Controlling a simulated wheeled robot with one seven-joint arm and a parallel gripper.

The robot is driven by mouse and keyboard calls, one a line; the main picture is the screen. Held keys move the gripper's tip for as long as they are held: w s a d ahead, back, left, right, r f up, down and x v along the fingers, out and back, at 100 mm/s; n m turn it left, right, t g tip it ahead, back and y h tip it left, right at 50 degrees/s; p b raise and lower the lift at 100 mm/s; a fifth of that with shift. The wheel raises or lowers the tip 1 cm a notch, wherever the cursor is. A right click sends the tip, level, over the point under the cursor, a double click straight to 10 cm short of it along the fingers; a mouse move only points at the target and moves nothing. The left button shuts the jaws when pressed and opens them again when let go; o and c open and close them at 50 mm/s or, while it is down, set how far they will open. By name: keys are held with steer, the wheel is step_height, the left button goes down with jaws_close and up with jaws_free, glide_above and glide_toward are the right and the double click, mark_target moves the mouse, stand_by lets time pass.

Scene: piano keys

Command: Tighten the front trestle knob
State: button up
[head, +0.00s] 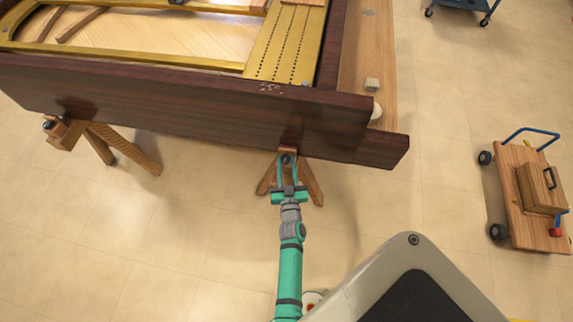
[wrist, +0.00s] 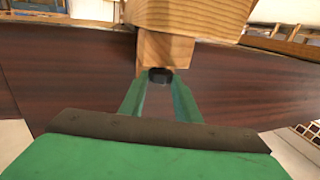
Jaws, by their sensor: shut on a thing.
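The front trestle (head: 313,187) is a wooden stand with splayed legs under the piano's dark wooden edge. Its dark knob (head: 287,159) sits at the top of the trestle, between my fingers. In the wrist view the knob (wrist: 160,76) is a small black piece against a pale wooden block. My gripper (head: 287,163) reaches it from the front, and in the wrist view its green fingers (wrist: 160,88) are on either side of the knob, shut on it. The fingertips partly cover the knob's sides.
The dark piano case (head: 180,105) spans above the trestle, close over my gripper. Another trestle (head: 105,145) stands at the left, with its own knob. A wooden cart (head: 515,205) with a case stands at the right. The tiled floor in front is mostly clear.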

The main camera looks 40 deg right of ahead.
steer(key=shift+w+a+m+g+h, duration=0.15)
steer(key=shift+m+g+h, duration=0.85)
steer(key=shift+g, duration=0.15)
steer(key=shift+w+a+m+g+h, duration=0.1)
steer(key=shift+w+m+g+h, duration=0.1)
steer(key=shift+m+g+h, duration=0.85)
steer(key=shift+w+a+m+g+h, duration=0.15)
steer(key=shift+m+g+h, duration=0.75)
steer(key=shift+g, duration=0.3)
steer(key=shift+w+a+m+g+h, duration=0.1)
steer(key=shift+w+m+g+h, duration=0.2)
steer(key=shift+m+g, duration=0.7)
steer(key=shift+w+m+g+h, duration=0.1)
steer(key=shift+m+g+h, duration=0.4)
steer(key=shift+g, duration=0.9)
steer(key=shift+w+a+m+g+h, duration=0.15)
steer(key=shift+m+g+h, duration=0.1)
steer(key=shift+m+g, duration=0.8)
steer(key=shift+g, duration=0.65)
steer(key=o, duration=1)
steer(key=shift+o, duration=0.2)
steer(key=shift+w, duration=0.1)
steer(key=shift+n+t, duration=0.3)
steer(key=shift+t, duration=0.3)
